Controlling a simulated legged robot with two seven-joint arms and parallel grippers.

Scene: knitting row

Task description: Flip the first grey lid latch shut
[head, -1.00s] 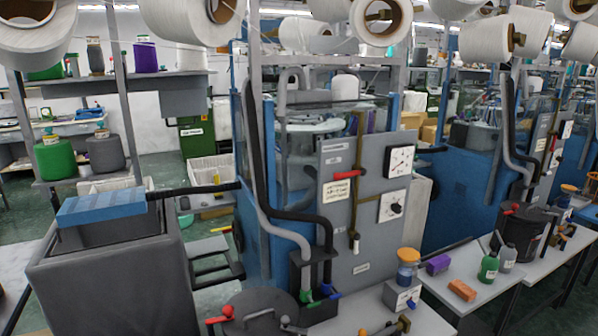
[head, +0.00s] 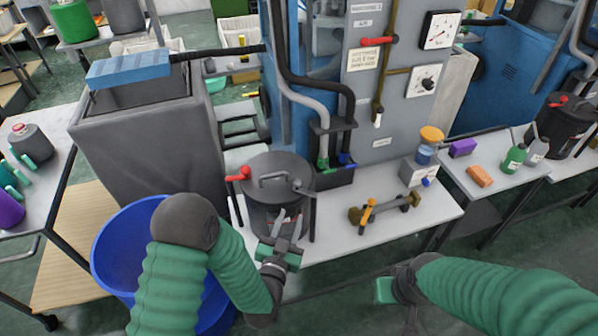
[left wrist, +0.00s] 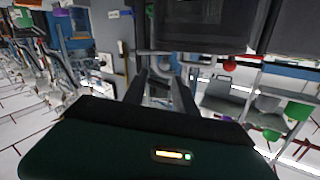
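A dark grey round pot (head: 277,214) with a lid (head: 262,166) stands on the white bench, with a grey bar handle across the lid. A small grey latch (head: 301,186) sits at the right of the lid rim and sticks outward. My left gripper (head: 287,220) is in front of the pot, below the lid rim, its fingers pointing up and apart with nothing between them. Its fingers also show spread in the left wrist view (left wrist: 161,88). It is apart from the latch. My right gripper (head: 396,292) is low at the right; its fingers do not show clearly.
A red-knobbed lever (head: 240,174) stands at the left of the lid. Hoses and a black box (head: 335,176) are behind the pot. A brass valve piece (head: 385,209) lies to the right, beside a jar on a grey block (head: 418,172). A blue bin (head: 125,250) is at the left.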

